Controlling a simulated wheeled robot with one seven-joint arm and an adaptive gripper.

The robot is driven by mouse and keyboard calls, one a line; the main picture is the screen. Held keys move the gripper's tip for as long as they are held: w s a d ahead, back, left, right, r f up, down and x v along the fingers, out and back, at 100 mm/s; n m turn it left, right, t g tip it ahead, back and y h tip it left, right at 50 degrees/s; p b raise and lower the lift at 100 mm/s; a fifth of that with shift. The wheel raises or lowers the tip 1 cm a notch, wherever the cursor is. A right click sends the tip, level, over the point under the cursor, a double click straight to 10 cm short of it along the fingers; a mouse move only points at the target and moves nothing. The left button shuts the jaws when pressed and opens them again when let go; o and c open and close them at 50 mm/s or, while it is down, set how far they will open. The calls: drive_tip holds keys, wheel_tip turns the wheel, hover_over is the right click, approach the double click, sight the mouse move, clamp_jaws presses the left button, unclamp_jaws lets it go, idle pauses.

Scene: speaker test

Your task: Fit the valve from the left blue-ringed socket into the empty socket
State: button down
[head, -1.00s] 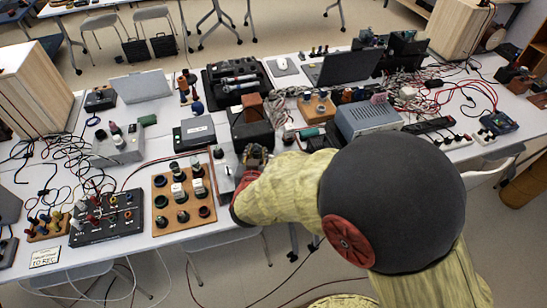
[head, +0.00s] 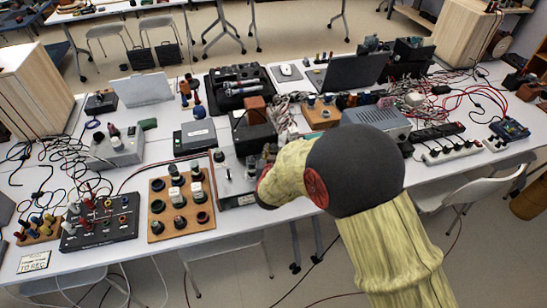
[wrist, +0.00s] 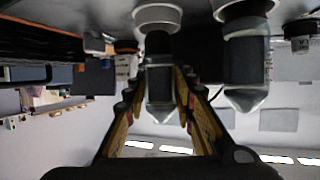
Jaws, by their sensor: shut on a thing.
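In the wrist view, which shows the table at the top, my gripper (wrist: 158,108) is shut on a valve (wrist: 158,84), a glassy tube with a pointed end. The valve's dark end lies close to a pale ring (wrist: 157,15); I cannot tell whether it is seated there or clear of it. A second, larger pointed valve (wrist: 246,62) stands to the right at a dark reddish ring (wrist: 245,9). In the head view my gripper (head: 264,158) is at the right side of a grey metal unit (head: 236,186), mostly hidden by my arm. No blue ring or empty socket can be made out.
A wooden board (head: 157,234) with several dark and white-topped parts stands left of the grey unit. A black box (head: 253,132) is just behind my gripper. A grey metal case (head: 376,118) and tangled cables lie to the right.

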drive_tip(key=shift+f, duration=0.65)
drive_tip(key=shift+f, duration=0.1)
drive_tip(key=shift+f+b, duration=0.25)
drive_tip(key=shift+b, duration=0.1)
drive_tip(key=c, duration=1.5)
unclamp_jaws()
drive_tip(key=shift+r, duration=0.15)
